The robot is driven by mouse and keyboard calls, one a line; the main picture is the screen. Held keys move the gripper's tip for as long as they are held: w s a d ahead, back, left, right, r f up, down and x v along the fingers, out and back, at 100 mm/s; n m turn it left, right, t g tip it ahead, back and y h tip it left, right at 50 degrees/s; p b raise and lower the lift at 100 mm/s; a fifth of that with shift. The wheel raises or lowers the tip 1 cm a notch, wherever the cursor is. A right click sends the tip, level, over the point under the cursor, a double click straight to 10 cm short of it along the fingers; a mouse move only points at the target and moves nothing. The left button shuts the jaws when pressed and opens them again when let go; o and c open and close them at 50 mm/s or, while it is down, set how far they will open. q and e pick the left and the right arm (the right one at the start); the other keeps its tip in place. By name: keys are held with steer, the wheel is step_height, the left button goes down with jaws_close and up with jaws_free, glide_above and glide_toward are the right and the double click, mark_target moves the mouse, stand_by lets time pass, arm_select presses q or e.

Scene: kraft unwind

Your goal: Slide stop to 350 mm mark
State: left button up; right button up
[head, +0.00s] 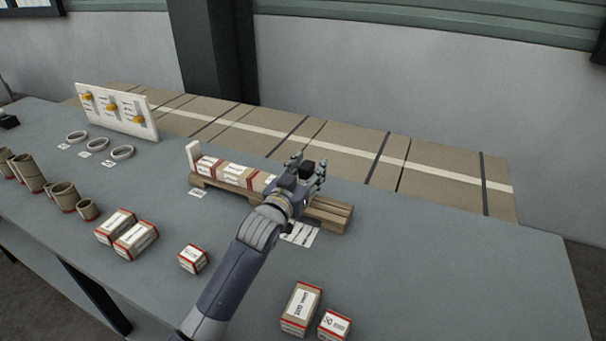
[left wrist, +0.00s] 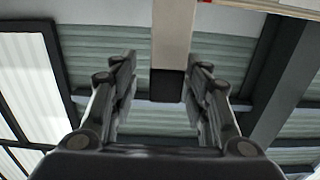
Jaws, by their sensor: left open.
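My left gripper (head: 307,166) is open over the right part of a low wooden rail (head: 330,212). A black block (head: 307,169) shows between its fingers in the head view. In the left wrist view a pale upright bar (left wrist: 173,30) with a black end (left wrist: 167,85) sits between the open fingers (left wrist: 158,85), with a gap on each side; it looks like the stop. The rest of the stop is hidden by my gripper in the head view. My right gripper is not in view.
Red-and-white boxes (head: 233,174) stand on the rail, against a white end plate (head: 193,156). Loose boxes (head: 301,308) stand at the front. Cardboard tubes (head: 64,196), rings (head: 122,153) and a white board (head: 117,111) are at the left. The table's right side (head: 470,270) is clear.

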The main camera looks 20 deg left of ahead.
arm_select(q)
steer(key=s, duration=1.1)
steer(key=shift+s+a, duration=0.25)
steer(key=shift+s, duration=0.15)
